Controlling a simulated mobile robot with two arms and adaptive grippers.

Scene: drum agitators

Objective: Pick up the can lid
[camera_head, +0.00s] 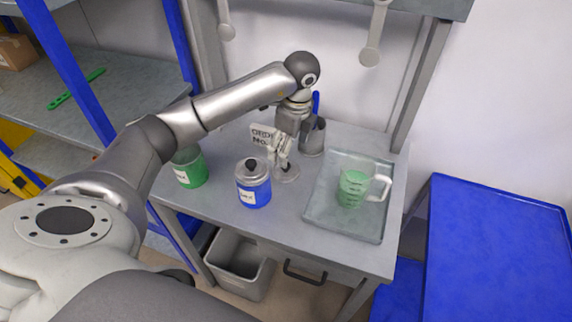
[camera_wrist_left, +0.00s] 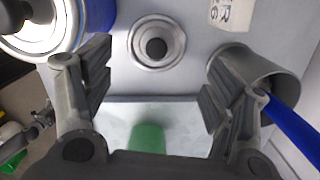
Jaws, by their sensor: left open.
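A round metal can lid with a dark knob (camera_wrist_left: 157,46) lies flat on the table in the left wrist view. In the head view the lid (camera_head: 287,174) shows just below my left gripper (camera_head: 282,152). In the left wrist view the gripper (camera_wrist_left: 155,85) has its fingers spread wide and empty, with the lid ahead of the gap between them. A blue can (camera_head: 254,190) stands left of that lid, with another dark-knobbed lid on top. A green can (camera_head: 190,170) stands farther left, its top partly hidden by my arm.
A grey metal cup (camera_head: 313,138) holding a blue item stands close behind the gripper. An "ORDER No." card (camera_head: 263,136) stands beside it. A tray (camera_head: 318,212) with a measuring jug of green contents (camera_head: 353,189) is on the right. A grey bin (camera_head: 240,264) is below the table.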

